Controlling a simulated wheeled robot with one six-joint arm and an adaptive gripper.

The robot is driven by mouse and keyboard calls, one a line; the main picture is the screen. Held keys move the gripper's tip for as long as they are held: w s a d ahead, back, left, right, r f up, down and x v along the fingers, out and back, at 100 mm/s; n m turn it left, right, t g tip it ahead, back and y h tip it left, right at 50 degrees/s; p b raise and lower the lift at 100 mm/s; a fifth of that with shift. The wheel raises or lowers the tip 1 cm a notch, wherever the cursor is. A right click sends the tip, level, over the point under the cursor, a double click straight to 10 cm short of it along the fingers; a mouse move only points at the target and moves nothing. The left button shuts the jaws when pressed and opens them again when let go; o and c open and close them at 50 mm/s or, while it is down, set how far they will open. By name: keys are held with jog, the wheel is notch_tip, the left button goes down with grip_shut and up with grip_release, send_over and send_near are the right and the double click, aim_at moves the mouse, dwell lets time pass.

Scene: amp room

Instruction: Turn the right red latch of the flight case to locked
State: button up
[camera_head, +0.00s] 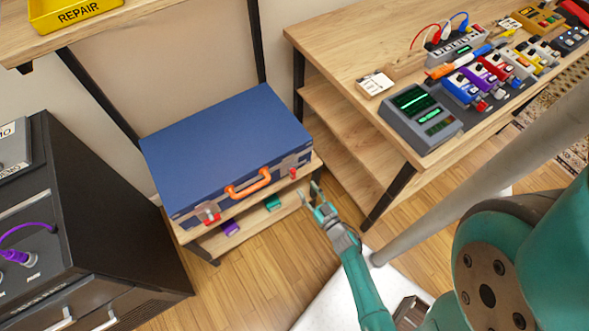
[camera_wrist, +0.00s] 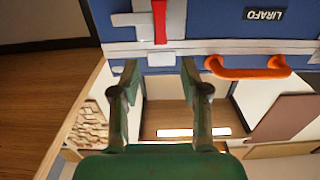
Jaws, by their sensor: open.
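The blue flight case (camera_head: 230,140) lies on a wooden shelf, with an orange handle (camera_head: 248,184) on its front. Its right red latch (camera_head: 293,173) sits on a metal plate near the front right corner; the left red latch (camera_head: 211,217) is near the other corner. My gripper (camera_head: 310,192) is open and empty, just in front of the right latch and apart from it. In the wrist view, the right latch's red lever (camera_wrist: 159,20) stands vertical in the picture, beyond and between my open fingertips (camera_wrist: 159,68). The handle (camera_wrist: 248,68) shows right of the fingers there.
A wooden workbench (camera_head: 345,40) with pedals and a grey scope (camera_head: 420,118) stands to the right. A black amp cabinet (camera_head: 100,220) stands at the left. A yellow repair tray (camera_head: 75,12) is above. Small purple (camera_head: 230,228) and green (camera_head: 272,203) items sit under the case.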

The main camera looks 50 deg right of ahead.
aim_at(294, 173)
jog(key=x, duration=1)
grip_shut()
